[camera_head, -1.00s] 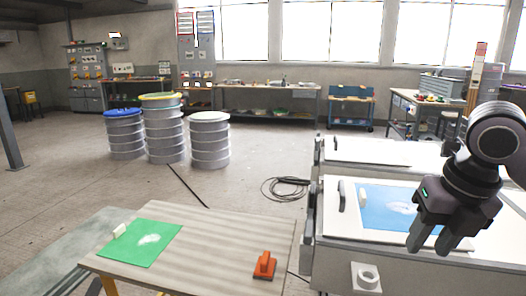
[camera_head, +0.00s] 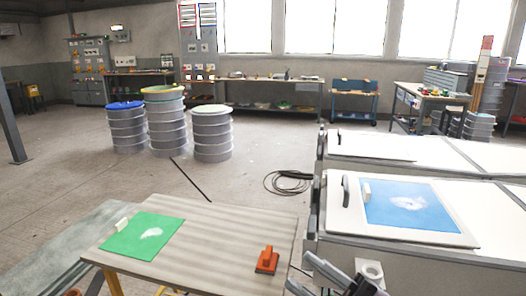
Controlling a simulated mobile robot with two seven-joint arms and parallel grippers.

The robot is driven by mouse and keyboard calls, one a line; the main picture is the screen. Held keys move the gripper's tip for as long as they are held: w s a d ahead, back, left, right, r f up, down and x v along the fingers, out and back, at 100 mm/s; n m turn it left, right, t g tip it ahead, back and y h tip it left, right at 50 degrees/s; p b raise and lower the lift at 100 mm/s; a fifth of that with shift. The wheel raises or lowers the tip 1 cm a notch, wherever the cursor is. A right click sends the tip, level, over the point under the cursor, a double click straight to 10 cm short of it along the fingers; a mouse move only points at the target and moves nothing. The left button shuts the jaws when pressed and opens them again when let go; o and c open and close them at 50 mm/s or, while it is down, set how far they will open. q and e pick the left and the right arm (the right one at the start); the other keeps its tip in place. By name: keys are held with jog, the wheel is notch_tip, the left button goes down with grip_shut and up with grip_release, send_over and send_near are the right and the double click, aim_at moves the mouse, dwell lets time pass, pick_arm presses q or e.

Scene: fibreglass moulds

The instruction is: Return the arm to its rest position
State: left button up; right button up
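My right gripper (camera_head: 299,271) shows at the bottom edge of the head view, right of centre. Its two dark fingers point up and left with a gap between them, and nothing shows in the gap. It appears just right of the wooden table's front right corner, in front of the white mould bench. Most of the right arm is out of the picture. My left gripper is not in view.
The wooden table (camera_head: 215,235) holds a green sheet (camera_head: 142,237) and an orange-red tool (camera_head: 267,260). A blue sheet (camera_head: 405,204) lies on the white mould bench (camera_head: 400,246). Several drums (camera_head: 212,134) stand behind. A black cable (camera_head: 288,183) lies on the floor.

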jog(key=d+f+m+t+h, duration=0.3)
jog(key=d+f+m+h, duration=0.1)
jog(key=f+m+h, duration=0.4)
jog(key=d+f+m+t+h, duration=0.4)
jog(key=d+f+m+h, duration=0.15)
jog(key=f+m, duration=0.3)
jog(key=s+d+f+m+g+h, duration=0.1)
jog(key=s+f+m+g+h, duration=0.1)
jog(key=s+f, duration=0.4)
jog(key=s+d+f+m+g+h, duration=0.2)
jog(key=s+f, duration=0.4)
jog(key=f, duration=0.4)
jog(key=g+h, duration=0.1)
jog(key=g, duration=0.1)
jog(key=shift+s+d+f+g, duration=0.2)
jog(key=shift+d+f+g, duration=0.1)
jog(key=shift+g, duration=0.1)
